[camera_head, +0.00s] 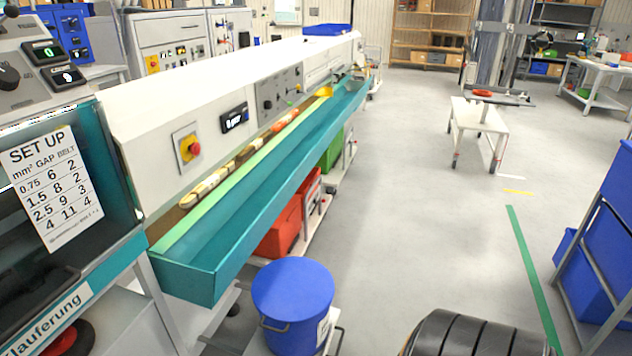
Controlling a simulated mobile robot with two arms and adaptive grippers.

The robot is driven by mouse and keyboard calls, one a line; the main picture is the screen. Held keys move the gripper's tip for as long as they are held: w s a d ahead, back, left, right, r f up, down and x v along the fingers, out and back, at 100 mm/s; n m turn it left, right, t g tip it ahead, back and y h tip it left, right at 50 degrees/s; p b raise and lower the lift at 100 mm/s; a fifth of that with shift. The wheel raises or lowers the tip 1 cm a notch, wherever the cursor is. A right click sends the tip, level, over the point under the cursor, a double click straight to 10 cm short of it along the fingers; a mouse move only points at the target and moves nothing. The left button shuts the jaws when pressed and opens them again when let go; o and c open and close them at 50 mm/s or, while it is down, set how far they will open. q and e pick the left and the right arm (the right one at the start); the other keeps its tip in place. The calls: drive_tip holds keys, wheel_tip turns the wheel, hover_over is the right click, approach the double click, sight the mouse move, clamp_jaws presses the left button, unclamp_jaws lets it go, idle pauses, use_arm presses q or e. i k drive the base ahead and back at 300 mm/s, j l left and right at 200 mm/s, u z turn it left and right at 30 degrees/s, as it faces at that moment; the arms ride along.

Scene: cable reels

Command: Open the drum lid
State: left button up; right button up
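A blue drum (298,338) with a flat blue lid (292,287) stands at the bottom centre of the head view, in front of the near end of the teal trough. The lid sits level on top of the drum and looks closed. A handle shows on the drum's front side and a pale label on its right side. The drum's lower part is cut off by the picture's edge. Neither of my grippers is in view.
A long machine with a teal trough (225,262) runs along the left. An orange-red bin (280,232) stands beneath it, behind the drum. A black ribbed rounded object (470,336) is at the bottom right. A rack with blue bins (583,275) stands right. The grey floor between is clear.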

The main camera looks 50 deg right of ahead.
sight(290, 290)
drive_tip(key=z, duration=1.3)
